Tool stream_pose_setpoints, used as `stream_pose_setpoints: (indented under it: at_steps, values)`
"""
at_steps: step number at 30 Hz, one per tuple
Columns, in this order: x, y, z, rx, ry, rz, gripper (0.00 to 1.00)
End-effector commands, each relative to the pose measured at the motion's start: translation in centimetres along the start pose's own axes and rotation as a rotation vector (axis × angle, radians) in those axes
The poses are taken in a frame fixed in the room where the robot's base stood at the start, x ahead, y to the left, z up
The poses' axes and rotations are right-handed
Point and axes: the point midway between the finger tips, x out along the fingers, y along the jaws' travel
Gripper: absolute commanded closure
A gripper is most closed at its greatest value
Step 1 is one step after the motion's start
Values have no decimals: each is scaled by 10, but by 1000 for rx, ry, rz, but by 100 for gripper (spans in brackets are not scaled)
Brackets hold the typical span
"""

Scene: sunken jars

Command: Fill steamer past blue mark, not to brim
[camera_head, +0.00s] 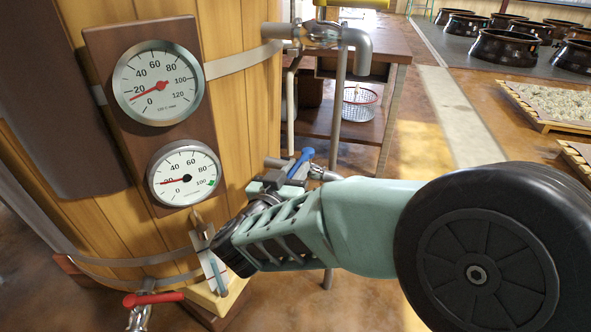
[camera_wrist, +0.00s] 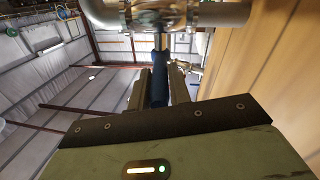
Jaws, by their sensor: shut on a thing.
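The steamer (camera_head: 238,110) is a large wooden vat with metal bands on the left of the head view. A pipe valve with a blue lever handle (camera_head: 301,160) is at its right side. In the wrist view the blue handle (camera_wrist: 158,82) lies between my fingers, below a metal pipe. My gripper (camera_head: 288,178) is shut on that handle; my wrist partly hides the valve. A narrow white plate with a slim bluish strip (camera_head: 217,275) is low on the vat, partly behind my wrist. I cannot make out a blue mark or the water level.
Two dials, an upper one (camera_head: 158,83) and a lower one (camera_head: 184,173), show low red needles. A red lever (camera_head: 152,299) is at the vat's bottom. A wooden bench (camera_head: 385,45) stands behind. Dark pots (camera_head: 508,47) and trays (camera_head: 555,105) are at the right; floor between is clear.

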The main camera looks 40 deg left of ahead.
Motion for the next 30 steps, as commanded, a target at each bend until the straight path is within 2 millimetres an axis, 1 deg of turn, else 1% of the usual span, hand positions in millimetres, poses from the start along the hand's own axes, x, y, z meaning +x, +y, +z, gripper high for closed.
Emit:
stream_pose_setpoints:
  at_steps: [3,4,6,15,19,23,30]
  values:
    - [-1,-1,0,1,-2,-4,100]
    - [-1,-1,0,1,-2,-4,78]
    - [-1,-1,0,1,-2,-4,59]
    - [-1,-1,-1,1,0,-3,59]
    - [-10,-1,-2,1,0,-3,59]
    - [-33,-1,-4,-1,-1,-6,59]
    - [-90,-1,-5,-1,-1,-7,59]
